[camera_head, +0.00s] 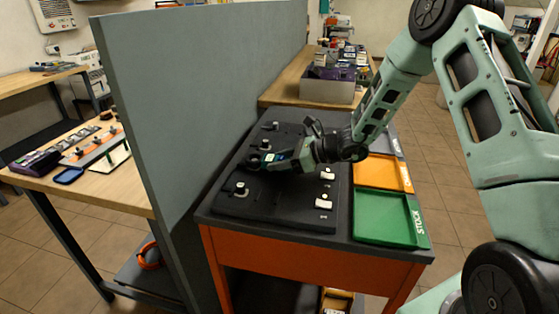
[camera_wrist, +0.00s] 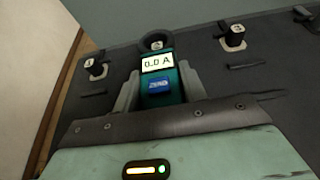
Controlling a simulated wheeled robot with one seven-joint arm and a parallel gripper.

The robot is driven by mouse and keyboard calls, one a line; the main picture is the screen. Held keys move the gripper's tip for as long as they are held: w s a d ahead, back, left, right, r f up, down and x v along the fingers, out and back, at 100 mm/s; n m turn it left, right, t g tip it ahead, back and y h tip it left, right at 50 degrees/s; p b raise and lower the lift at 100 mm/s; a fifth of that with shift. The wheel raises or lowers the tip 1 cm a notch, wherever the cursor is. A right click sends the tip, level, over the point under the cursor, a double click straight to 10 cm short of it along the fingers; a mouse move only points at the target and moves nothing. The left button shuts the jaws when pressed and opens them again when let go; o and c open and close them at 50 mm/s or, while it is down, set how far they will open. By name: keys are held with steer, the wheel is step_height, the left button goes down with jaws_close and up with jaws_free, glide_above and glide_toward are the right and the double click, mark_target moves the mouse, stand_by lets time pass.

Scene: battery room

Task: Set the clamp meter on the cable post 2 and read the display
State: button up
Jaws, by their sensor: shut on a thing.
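The clamp meter (camera_wrist: 162,88) is a teal body with a blue button, a lit display reading 0.0 A and a dark ring jaw at its far end. My gripper (camera_wrist: 160,92) is shut on its body. In the head view, the meter (camera_head: 275,158) and my gripper (camera_head: 298,155) are low over the black post board (camera_head: 275,212). A pale post top shows inside the ring in the wrist view; whether the ring is lowered around it, I cannot tell. Other posts stand left (camera_wrist: 95,68) and right (camera_wrist: 234,38) of the ring. Post numbers are too small to read.
A tall grey partition (camera_head: 190,90) stands just left of the board. Orange (camera_head: 383,172) and green (camera_head: 385,218) trays lie to its right. A grey bin (camera_head: 328,90) with items is on the bench behind. More posts (camera_head: 324,203) rise at the board's right side.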

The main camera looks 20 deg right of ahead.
steer(key=shift+f+b, duration=0.3)
steer(key=shift+f, duration=0.05)
steer(key=o, duration=0.9)
steer(key=shift+o, duration=0.2)
steer(key=shift+p+v, duration=2.05)
steer(key=shift+v, duration=3.5)
